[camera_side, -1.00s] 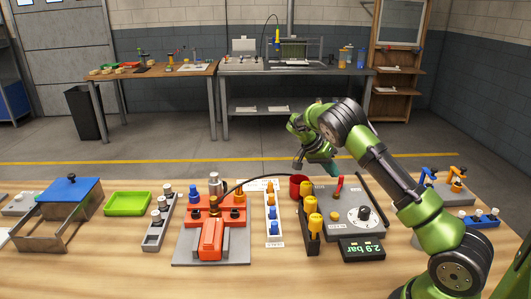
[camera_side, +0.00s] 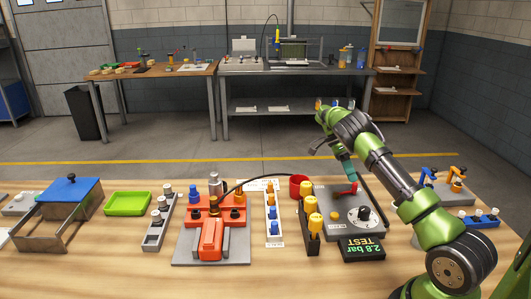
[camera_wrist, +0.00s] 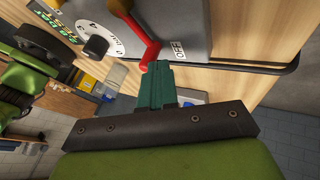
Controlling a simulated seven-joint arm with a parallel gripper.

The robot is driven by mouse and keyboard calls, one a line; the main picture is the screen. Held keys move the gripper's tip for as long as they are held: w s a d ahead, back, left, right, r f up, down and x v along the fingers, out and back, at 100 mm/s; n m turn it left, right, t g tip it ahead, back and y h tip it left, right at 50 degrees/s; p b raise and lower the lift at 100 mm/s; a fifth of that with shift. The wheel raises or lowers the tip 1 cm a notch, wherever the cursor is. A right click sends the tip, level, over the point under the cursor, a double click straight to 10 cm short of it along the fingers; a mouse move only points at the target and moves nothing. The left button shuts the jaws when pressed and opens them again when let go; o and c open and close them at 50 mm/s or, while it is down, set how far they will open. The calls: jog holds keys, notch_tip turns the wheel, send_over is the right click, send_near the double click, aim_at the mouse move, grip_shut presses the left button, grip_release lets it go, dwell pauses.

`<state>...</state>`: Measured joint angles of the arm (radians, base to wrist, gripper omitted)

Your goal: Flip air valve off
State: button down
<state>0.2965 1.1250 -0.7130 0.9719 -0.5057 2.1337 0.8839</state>
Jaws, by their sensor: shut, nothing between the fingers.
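The air valve is a red lever (camera_side: 345,191) on the grey control panel (camera_side: 330,229). It lies low across the panel, pointing right in the side view. In the wrist view the lever (camera_wrist: 138,32) angles down to the fingertips, beside a small white label (camera_wrist: 178,48). My gripper (camera_side: 353,182) is shut and empty, with its teal fingers (camera_wrist: 155,85) pointing down at the lever's free end. The fingertips are at or against that end; I cannot tell whether they touch.
The panel also carries a round dial with a black knob (camera_side: 364,213). A display (camera_side: 362,247) in front reads 2.8 bar and TEST. A dark hose or cable (camera_wrist: 230,66) runs along the panel's edge.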

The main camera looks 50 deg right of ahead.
jog(key=shift+s+a+m+y, duration=0.1)
jog(key=shift+s+m+y, duration=0.5)
jog(key=shift+m, duration=0.4)
jog(key=shift+w+r, duration=0.2)
jog(key=shift+r, duration=0.15)
jog(key=shift+v, duration=1.1)
notch_tip(320, 180, up, 7)
